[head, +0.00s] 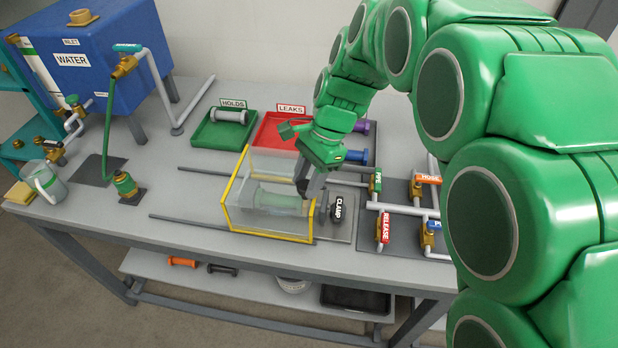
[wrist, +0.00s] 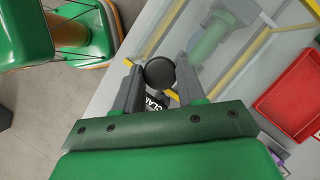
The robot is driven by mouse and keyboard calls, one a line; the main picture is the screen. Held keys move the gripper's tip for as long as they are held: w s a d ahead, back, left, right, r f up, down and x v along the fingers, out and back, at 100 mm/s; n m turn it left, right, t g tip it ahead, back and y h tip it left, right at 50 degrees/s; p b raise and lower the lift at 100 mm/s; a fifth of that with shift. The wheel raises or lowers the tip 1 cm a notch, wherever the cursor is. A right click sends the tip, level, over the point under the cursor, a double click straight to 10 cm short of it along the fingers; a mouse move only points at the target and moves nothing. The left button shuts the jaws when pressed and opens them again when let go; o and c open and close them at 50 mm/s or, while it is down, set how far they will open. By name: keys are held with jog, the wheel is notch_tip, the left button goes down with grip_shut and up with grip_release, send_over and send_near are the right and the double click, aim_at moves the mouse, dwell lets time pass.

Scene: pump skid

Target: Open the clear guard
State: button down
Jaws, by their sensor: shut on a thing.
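The clear guard (head: 268,222) is a see-through box with yellow edges on the table. It stands over a pale green cylindrical part (head: 276,202). Its yellow edging also shows in the wrist view (wrist: 228,73). My gripper (head: 309,190) points down at the guard's right end. In the wrist view its fingers (wrist: 160,76) are closed on a dark round knob (wrist: 160,71). I cannot tell for sure whether this knob is fixed to the guard. The black clamp handle (head: 337,208), labelled CLAMP, is just right of the guard; its label shows below the knob in the wrist view.
Thin rails (head: 185,224) run left of the guard along the table. Green HOLDS tray (head: 205,139) and red LEAKS tray (head: 268,137) lie behind. Pipes with a red RELEASE valve (head: 384,228) stand to the right. A blue water tank (head: 110,50) and jug (head: 43,182) are left.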

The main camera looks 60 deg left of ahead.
jog(key=s+a, duration=1.5)
jog(key=shift+s+a, duration=0.2)
jog(key=shift+s, duration=0.05)
jog(key=c, duration=0.7)
grip_release()
jog(key=shift+w+r, duration=0.1)
jog(key=v, duration=0.7)
jog(key=shift+w+r, duration=0.15)
jog(key=shift+r, duration=0.1)
